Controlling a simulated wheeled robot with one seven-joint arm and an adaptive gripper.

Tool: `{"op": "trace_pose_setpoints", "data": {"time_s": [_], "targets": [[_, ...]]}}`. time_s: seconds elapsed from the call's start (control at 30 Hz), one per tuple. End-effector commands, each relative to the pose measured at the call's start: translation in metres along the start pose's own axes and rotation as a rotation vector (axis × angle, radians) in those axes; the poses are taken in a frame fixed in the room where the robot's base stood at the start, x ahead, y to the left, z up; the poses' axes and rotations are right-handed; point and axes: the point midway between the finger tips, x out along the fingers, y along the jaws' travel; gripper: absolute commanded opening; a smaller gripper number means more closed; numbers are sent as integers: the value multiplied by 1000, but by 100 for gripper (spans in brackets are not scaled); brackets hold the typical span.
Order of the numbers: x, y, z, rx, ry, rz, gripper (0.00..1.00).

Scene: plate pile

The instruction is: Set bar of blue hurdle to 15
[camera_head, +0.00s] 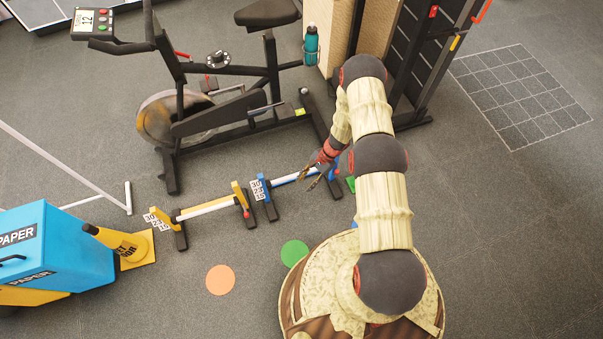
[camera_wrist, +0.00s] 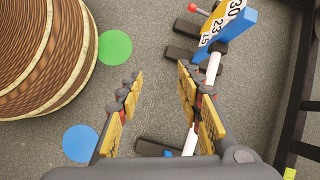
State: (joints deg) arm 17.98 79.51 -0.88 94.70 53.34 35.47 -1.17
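The blue hurdle (camera_head: 262,190) stands on the floor in front of the exercise bike. Its near post carries a white plate marked 30, 23 and 15, also seen in the wrist view (camera_wrist: 222,24). Its white bar (camera_head: 287,179) runs right toward the far post, which my arm and gripper partly hide. I cannot tell which mark the bar is at. My gripper (camera_head: 315,180) is over the bar's right part. In the wrist view my gripper (camera_wrist: 160,75) is open and empty; its right finger covers the middle of the white bar (camera_wrist: 213,68).
A yellow hurdle (camera_head: 207,208) stands just left of the blue one. The exercise bike (camera_head: 215,120) is behind. Flat green (camera_head: 294,253) and orange (camera_head: 220,280) discs lie in front; a blue disc (camera_wrist: 81,143) shows too.

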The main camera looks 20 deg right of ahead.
Motion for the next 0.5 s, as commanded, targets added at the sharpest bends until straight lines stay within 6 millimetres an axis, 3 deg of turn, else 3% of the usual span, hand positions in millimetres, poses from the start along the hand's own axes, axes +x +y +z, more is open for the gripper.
{"op": "trace_pose_setpoints", "data": {"time_s": [0.03,0.1,0.2,0.33,0.5], "targets": [[18,1,-13,39,8,-17,36],[34,-3,-30,88,30,-47,36],[47,-23,-60,159,81,-112,36],[28,-63,-92,218,156,-205,36],[25,-72,-108,268,200,-240,36]]}}
